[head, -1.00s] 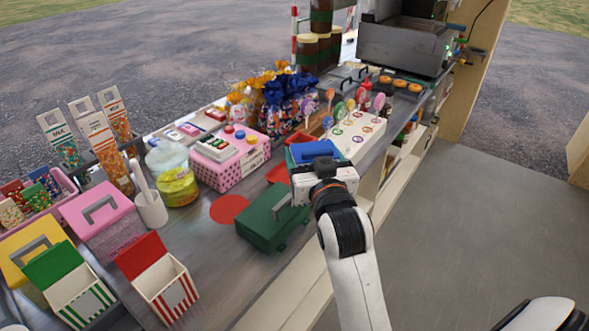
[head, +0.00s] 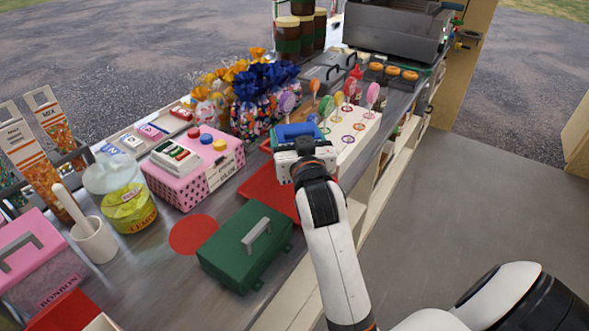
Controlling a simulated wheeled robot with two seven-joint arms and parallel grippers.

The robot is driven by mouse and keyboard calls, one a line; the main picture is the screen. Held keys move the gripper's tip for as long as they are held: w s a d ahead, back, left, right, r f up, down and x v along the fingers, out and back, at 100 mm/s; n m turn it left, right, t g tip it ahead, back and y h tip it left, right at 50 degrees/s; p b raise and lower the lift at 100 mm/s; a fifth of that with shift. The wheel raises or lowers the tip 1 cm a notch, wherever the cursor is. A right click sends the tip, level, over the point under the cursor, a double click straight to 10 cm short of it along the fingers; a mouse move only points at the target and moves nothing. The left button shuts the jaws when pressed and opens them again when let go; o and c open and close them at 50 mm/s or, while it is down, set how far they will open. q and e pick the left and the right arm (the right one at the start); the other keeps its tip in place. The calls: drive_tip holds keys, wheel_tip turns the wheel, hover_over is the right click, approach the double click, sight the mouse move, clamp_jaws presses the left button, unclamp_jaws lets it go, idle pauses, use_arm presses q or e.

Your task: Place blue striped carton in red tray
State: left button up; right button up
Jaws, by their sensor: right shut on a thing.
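The carton (head: 298,131) shows as a blue top behind my right gripper (head: 304,147). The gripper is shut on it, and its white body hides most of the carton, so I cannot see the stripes. The red tray (head: 268,188) lies on the counter. Its near part shows to the lower left of the gripper, and a small red strip shows to the left of the carton. The carton is at the tray's far end in the picture; I cannot tell whether it touches the tray. My left gripper is out of view.
A green box with a grey handle (head: 246,245) stands just in front of the tray. A pink box (head: 195,172) is left of it. A white lollipop stand (head: 352,138) is close on the right. A red disc (head: 194,235) lies flat on the counter.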

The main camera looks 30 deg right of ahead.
wheel_tip(320, 180, down, 4)
drive_tip(key=shift+r, duration=0.15)
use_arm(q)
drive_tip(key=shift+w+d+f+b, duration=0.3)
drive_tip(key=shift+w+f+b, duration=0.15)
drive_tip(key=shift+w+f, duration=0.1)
use_arm(e)
drive_tip(key=shift+f, duration=1.9)
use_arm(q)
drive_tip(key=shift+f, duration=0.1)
use_arm(e)
drive_tip(key=shift+f, duration=0.1)
drive_tip(key=o, duration=1)
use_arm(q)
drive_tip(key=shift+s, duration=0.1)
